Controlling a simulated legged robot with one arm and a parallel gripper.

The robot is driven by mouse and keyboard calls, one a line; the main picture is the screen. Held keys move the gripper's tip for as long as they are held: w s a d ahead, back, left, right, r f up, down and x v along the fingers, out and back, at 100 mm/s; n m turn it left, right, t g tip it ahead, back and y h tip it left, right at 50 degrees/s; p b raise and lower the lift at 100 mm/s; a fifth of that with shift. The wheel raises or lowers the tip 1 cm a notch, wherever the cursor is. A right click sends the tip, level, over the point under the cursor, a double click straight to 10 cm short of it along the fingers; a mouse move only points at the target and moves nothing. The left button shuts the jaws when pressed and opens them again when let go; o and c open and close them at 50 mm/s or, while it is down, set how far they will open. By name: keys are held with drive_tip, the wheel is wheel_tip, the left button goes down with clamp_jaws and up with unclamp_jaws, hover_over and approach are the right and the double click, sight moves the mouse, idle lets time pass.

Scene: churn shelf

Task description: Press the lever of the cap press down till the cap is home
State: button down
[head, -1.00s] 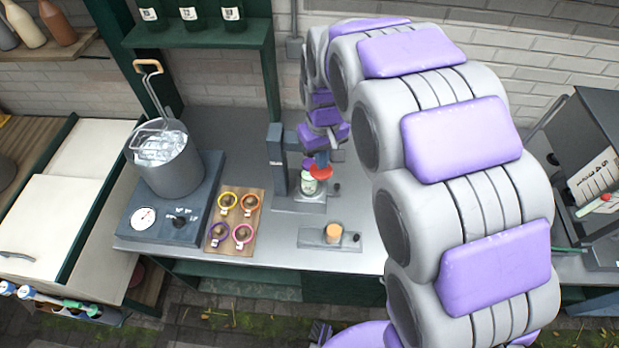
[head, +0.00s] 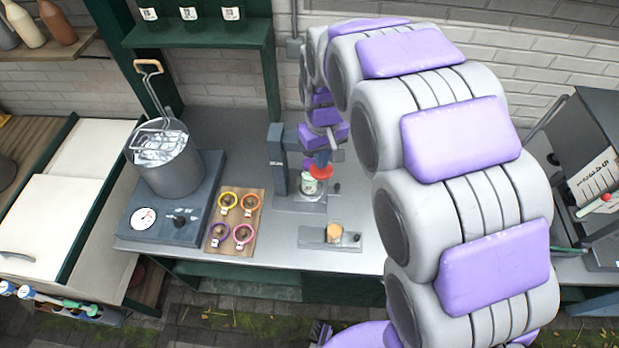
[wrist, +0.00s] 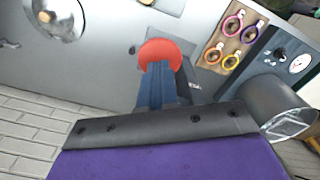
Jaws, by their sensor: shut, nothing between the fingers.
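The cap press (head: 278,165) stands on the grey bench in the head view, a dark upright column on a flat base. Its lever ends in a red knob (head: 321,171), just right of a pale jar with a green label (head: 309,186) standing on the base. My gripper (head: 323,157) is shut and empty, pointing down with its tips at the top of the red knob. In the wrist view my blue fingers (wrist: 155,82) are together and reach the red knob (wrist: 160,53). I cannot tell whether they touch it. The jar's cap is not clear, and the knob hides the jar in the wrist view.
A steel pot (head: 170,165) stands on a hot plate with a dial at left. A wooden board (head: 217,246) holds several coloured rings. A small grey fixture with an orange-tan piece (head: 333,232) sits in front of the press. A green shelf (head: 200,40) hangs behind.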

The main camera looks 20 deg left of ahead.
sight(321, 172)
drive_tip(key=shift+f, duration=0.1)
drive_tip(key=shift+f+b, duration=0.3)
drive_tip(key=shift+f, duration=1.5)
drive_tip(key=shift+f+b, duration=0.1)
drive_tip(key=shift+b, duration=0.2)
drive_tip(key=shift+s+f, duration=0.1)
drive_tip(key=shift+f, duration=0.6)
